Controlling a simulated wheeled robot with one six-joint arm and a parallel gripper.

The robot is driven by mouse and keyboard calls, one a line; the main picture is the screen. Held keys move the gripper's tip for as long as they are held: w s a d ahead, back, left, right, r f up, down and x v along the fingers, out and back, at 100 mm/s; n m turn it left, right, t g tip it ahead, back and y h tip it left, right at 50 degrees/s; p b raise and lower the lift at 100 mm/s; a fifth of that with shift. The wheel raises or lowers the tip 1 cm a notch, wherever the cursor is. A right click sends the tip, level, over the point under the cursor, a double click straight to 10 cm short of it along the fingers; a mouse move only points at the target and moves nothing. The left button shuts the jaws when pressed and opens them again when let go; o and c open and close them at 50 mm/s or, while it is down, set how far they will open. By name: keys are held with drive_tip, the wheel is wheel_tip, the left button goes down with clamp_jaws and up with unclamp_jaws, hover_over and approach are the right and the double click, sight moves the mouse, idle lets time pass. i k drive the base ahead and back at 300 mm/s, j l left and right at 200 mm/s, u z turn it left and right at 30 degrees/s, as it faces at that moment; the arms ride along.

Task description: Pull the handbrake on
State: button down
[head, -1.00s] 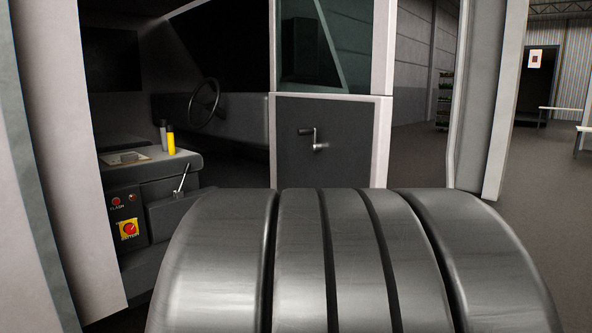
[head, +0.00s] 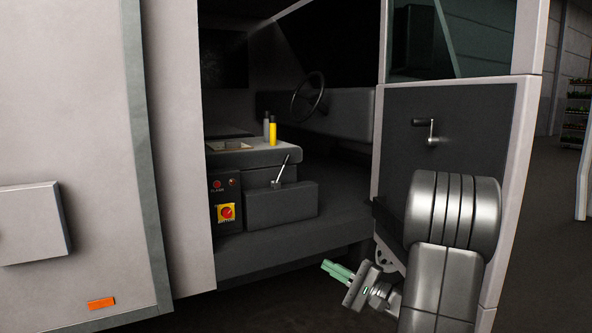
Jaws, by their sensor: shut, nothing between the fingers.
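The handbrake is most likely the slim metal lever (head: 283,169) rising from a dark box (head: 280,206) on the cab floor. It leans up and to the right. My gripper (head: 332,269) has green fingers and is shut and empty. In the picture it is below and to the right of the lever, in front of the cab sill and apart from the lever. My arm's large metal links fill the lower right and cover part of the open door.
The open cab door (head: 490,125) stands on the right, with a window crank (head: 428,130). Left of the lever is a panel with a red knob on yellow (head: 226,213). A yellow bottle (head: 273,133) stands on the console. A steering wheel (head: 308,97) is behind. The vehicle's pale side (head: 70,120) fills the left.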

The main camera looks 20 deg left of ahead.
sight(287, 157)
drive_tip(key=i+j, duration=0.25)
drive_tip(key=i, duration=0.2)
drive_tip(key=i+j, duration=0.25)
drive_tip(key=i, duration=0.2)
drive_tip(key=i+j, duration=0.25)
drive_tip(key=i, duration=0.2)
drive_tip(key=i+j, duration=0.25)
drive_tip(key=i, duration=0.2)
drive_tip(key=i+j, duration=0.25)
drive_tip(key=i, duration=0.2)
drive_tip(key=i+j, duration=0.25)
drive_tip(key=i, duration=0.2)
